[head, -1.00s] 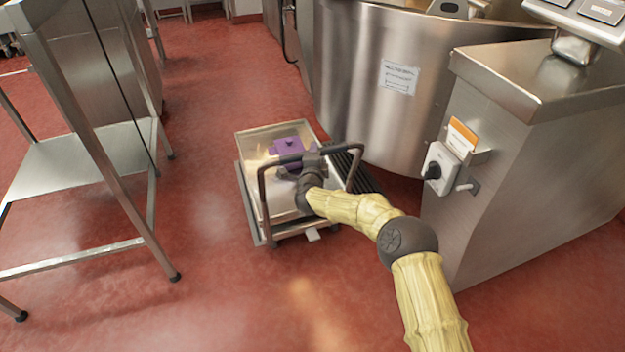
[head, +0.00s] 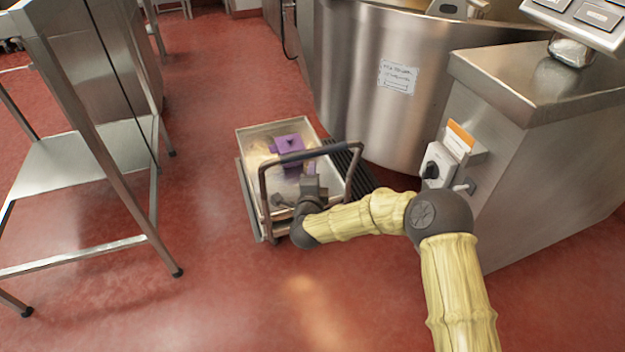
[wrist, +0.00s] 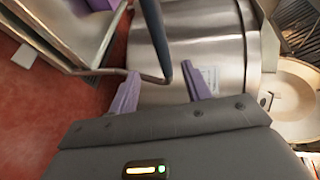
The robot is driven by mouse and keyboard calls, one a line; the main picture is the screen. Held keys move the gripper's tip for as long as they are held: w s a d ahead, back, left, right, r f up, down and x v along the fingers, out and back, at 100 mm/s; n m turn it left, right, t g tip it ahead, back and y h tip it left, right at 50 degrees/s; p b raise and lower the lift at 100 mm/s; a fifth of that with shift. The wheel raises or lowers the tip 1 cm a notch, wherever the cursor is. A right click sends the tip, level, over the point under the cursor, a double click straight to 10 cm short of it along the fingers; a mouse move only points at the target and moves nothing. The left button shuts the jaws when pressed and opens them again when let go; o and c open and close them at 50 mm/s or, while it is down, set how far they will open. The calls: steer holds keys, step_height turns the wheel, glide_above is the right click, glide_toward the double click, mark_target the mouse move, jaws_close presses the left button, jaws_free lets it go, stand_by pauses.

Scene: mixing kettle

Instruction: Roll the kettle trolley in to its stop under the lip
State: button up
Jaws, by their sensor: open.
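The kettle trolley (head: 243,187) stands on the red floor left of the large steel kettle (head: 350,95), with a dark slatted strip between them. It carries a shallow steel tray and has a looped dark handle (head: 302,155) at its near end. My gripper is low beside the handle in the head view; its fingertips cannot be made out there. In the wrist view my gripper (wrist: 160,88) is open, its two purple fingers spread and nothing held. The handle bar (wrist: 154,38) shows beyond and between the fingers; I cannot tell whether they touch it.
A purple object (head: 289,146) lies in the trolley's tray. A steel table (head: 85,165) stands at the left. A steel cabinet (head: 540,150) with a black-knobbed switch (head: 433,166) stands at the right. Floor between table and trolley is clear.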

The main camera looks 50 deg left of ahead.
steer(key=shift+v, duration=0.8)
steer(key=shift+w, duration=0.1)
steer(key=shift+c, duration=0.2)
